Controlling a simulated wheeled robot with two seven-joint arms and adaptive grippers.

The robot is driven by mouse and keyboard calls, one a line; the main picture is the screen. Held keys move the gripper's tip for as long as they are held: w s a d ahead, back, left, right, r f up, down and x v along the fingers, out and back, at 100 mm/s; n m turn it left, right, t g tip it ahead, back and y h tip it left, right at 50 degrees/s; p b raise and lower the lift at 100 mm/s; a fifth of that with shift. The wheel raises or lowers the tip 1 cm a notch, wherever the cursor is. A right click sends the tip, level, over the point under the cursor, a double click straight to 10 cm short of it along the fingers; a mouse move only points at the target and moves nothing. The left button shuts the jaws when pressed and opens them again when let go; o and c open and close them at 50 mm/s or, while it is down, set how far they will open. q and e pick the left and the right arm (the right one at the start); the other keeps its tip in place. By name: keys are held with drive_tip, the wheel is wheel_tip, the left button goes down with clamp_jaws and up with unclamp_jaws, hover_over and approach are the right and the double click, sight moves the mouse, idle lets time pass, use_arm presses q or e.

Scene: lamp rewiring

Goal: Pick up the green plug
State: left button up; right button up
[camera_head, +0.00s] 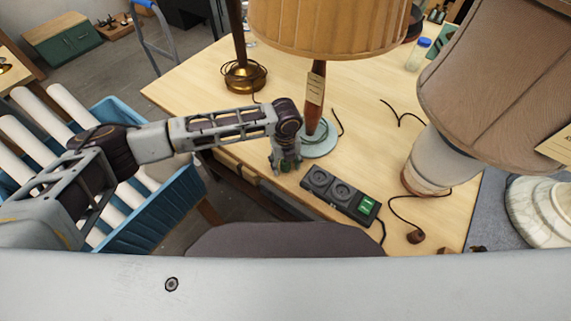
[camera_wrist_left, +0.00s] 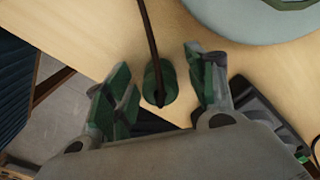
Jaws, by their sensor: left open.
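The green plug (camera_wrist_left: 160,82) sits on the wooden table with a brown cord running from it, in the left wrist view. My left gripper (camera_wrist_left: 160,88) is open, with one finger on each side of the plug; I cannot tell whether either finger touches it. In the head view my left gripper (camera_head: 284,163) points down near the table's front edge, left of the dark socket box (camera_head: 340,194). The plug is mostly hidden by the gripper there. My right gripper is not in view.
A lamp with a wooden stem (camera_head: 315,95) and pale round base (camera_head: 318,142) stands just behind the gripper. A wide-shaded lamp (camera_head: 495,75) stands at right. A brown plug (camera_head: 416,236) lies near the front edge. A blue crate (camera_head: 150,225) is at left.

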use_arm(q)
drive_tip(key=c, duration=1.1)
drive_tip(key=shift+r, duration=0.15)
drive_tip(key=shift+r+b, duration=0.45)
drive_tip(key=shift+r, duration=4.45)
drive_tip(key=shift+s+f, duration=0.1)
